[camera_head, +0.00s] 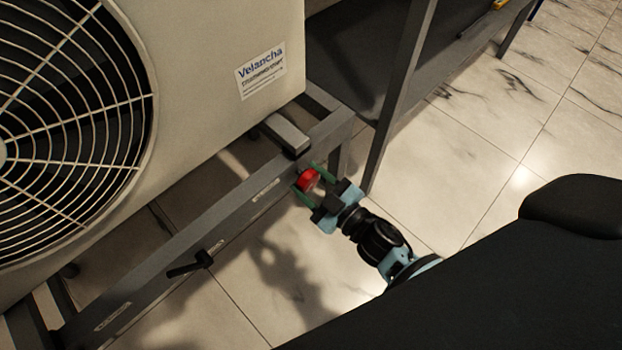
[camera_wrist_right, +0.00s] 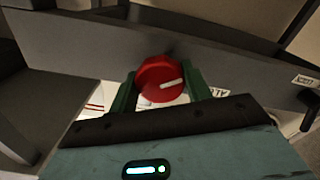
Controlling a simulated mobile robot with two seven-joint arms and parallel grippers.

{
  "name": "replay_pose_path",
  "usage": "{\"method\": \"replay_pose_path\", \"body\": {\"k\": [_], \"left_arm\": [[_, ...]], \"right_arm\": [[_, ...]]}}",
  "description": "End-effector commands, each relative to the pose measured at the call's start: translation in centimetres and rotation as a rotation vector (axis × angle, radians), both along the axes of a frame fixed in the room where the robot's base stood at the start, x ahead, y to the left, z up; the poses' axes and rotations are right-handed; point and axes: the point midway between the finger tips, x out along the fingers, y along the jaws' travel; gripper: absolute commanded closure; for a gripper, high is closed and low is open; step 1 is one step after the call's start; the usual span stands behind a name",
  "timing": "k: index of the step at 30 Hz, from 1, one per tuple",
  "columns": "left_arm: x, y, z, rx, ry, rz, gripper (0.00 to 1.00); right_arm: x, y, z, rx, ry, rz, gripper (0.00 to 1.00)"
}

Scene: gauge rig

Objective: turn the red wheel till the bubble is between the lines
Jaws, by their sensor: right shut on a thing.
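The red wheel (camera_head: 309,180) sits on the side of the grey metal frame rail, near its right end. It also shows in the right wrist view (camera_wrist_right: 160,80), with a white pointer mark aimed to the right and slightly up. My right gripper (camera_head: 309,182) has its green fingers on either side of the wheel and is shut on it. The fingers also show in the wrist view (camera_wrist_right: 160,90). I cannot make out a bubble or its lines in either view. My left gripper is not in view.
A large beige fan unit (camera_head: 200,90) rests on the frame rail (camera_head: 200,225). A black lever (camera_head: 190,264) sticks out of the rail to the left of the wheel. A grey post (camera_head: 400,95) stands behind the gripper. Tiled floor (camera_head: 470,130) lies open at right.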

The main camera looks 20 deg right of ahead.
Motion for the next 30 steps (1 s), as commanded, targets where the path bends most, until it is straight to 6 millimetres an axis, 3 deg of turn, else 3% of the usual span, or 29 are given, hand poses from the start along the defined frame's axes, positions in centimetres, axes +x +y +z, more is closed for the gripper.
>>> {"method": "replay_pose_path", "body": {"k": [15,30], "left_arm": [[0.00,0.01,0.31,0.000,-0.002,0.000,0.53],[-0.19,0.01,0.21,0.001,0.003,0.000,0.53]], "right_arm": [[-0.02,-0.05,-0.05,-0.439,-0.157,-0.001,0.74],[-0.04,-0.08,-0.06,-0.654,-0.235,0.000,0.74]]}}
